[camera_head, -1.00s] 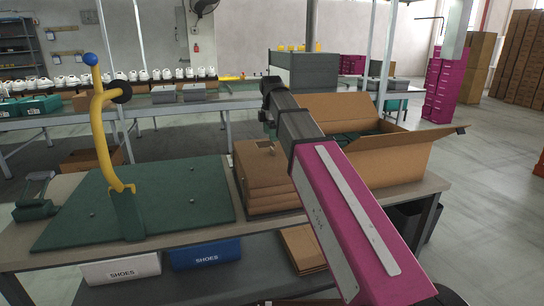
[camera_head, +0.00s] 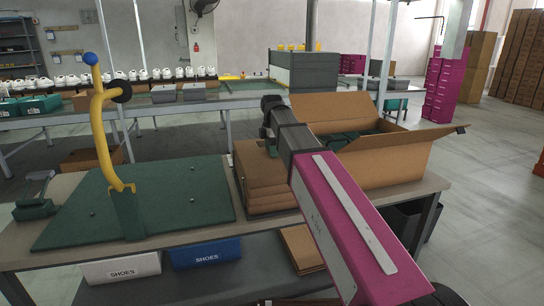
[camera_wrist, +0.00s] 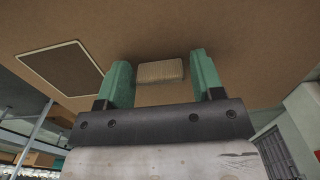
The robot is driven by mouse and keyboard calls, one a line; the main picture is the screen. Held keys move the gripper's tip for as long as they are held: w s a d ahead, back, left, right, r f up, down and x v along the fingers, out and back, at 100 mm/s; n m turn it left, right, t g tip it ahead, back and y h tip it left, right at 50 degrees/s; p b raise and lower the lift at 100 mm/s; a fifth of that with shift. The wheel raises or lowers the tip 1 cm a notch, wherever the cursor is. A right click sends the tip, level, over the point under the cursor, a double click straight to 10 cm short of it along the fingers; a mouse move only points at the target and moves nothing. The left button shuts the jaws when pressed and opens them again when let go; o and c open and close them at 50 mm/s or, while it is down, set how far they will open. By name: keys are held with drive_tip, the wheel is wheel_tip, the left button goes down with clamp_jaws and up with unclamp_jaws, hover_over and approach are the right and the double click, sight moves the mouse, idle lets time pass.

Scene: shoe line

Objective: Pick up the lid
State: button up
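A stack of brown cardboard lids (camera_head: 268,188) sits on the table in the head view, left of the open carton. In the wrist view the flat brown lid (camera_wrist: 235,35) fills most of the picture, with a small tan block (camera_wrist: 160,72) on it like a handle. My gripper (camera_head: 271,148) is over the top of the stack. In the wrist view my gripper (camera_wrist: 162,78) has its two green fingers apart, one on each side of the block, with gaps to it. My arm hides part of the stack's right side.
An open cardboard carton (camera_head: 395,160) with dark green contents stands right of the stack. A green board (camera_head: 170,205) with a yellow lever (camera_head: 103,135) lies to the left. A lower shelf holds a white SHOES box (camera_head: 120,268) and a blue one (camera_head: 205,253).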

drive_tip(key=c, duration=0.6)
drive_tip(key=shift+r, duration=0.2)
drive_tip(key=shift+r, duration=0.8)
wheel_tip(320, 180, up, 2)
drive_tip(key=shift+r, duration=0.15)
drive_tip(key=w+a+r, duration=0.2)
drive_tip(key=w+r, duration=0.4)
drive_tip(key=w, duration=0.5)
drive_tip(key=shift+w+a+r, duration=0.2)
drive_tip(key=shift+a+r, duration=0.2)
